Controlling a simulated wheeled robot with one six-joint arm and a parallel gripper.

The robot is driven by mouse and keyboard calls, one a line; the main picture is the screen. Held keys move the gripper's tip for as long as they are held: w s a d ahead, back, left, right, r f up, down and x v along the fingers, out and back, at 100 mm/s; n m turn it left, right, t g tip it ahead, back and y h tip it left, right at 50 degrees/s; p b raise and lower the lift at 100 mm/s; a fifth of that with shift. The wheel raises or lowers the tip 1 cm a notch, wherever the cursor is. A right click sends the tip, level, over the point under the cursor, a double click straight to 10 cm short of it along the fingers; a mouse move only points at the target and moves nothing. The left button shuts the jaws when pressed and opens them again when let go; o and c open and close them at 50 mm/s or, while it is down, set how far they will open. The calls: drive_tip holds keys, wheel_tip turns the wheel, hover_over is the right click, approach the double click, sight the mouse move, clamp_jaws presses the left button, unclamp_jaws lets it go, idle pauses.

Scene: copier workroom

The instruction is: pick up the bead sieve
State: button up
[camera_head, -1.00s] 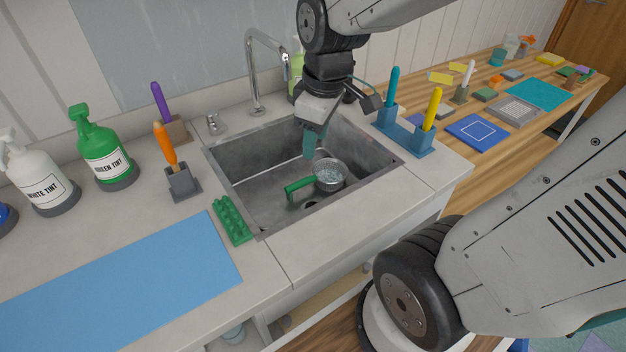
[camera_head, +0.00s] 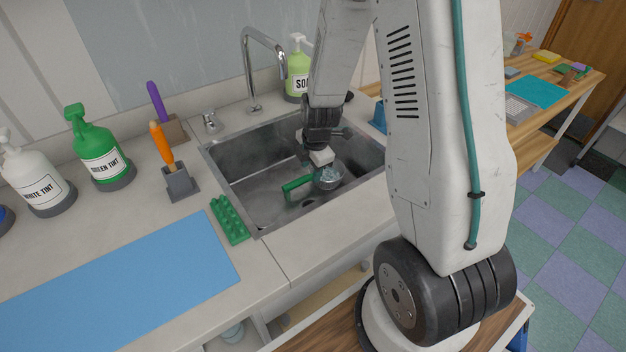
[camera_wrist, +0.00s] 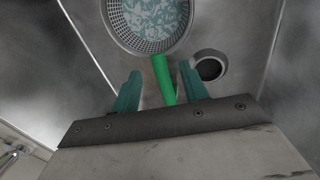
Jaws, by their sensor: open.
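The bead sieve (camera_head: 330,180) is a round metal mesh cup with a green handle (camera_head: 297,187), and it lies in the sink. The wrist view shows its round mesh bowl (camera_wrist: 150,18) at the top, with pale blue-green bits inside. Its green handle (camera_wrist: 164,80) runs down from the bowl between my fingers. My gripper (camera_wrist: 158,88) is open, with one teal finger on each side of the handle and a gap to each. In the head view my wrist hides the fingers and part of the sieve's rim.
The steel sink (camera_head: 245,185) has walls close around my wrist, and a dark drain hole (camera_wrist: 210,66) lies beside the handle. A faucet (camera_head: 252,70) and soap bottle (camera_head: 298,72) stand behind. A green ridged block (camera_head: 229,220) sits on the counter by the sink's left edge.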

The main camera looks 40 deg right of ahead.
sight(308, 176)
drive_tip(key=f, duration=0.2)
drive_tip(key=w+f, duration=0.1)
drive_tip(key=f, duration=0.2)
drive_tip(key=shift+a, duration=0.2)
clamp_jaws()
drive_tip(key=shift+r, duration=0.1)
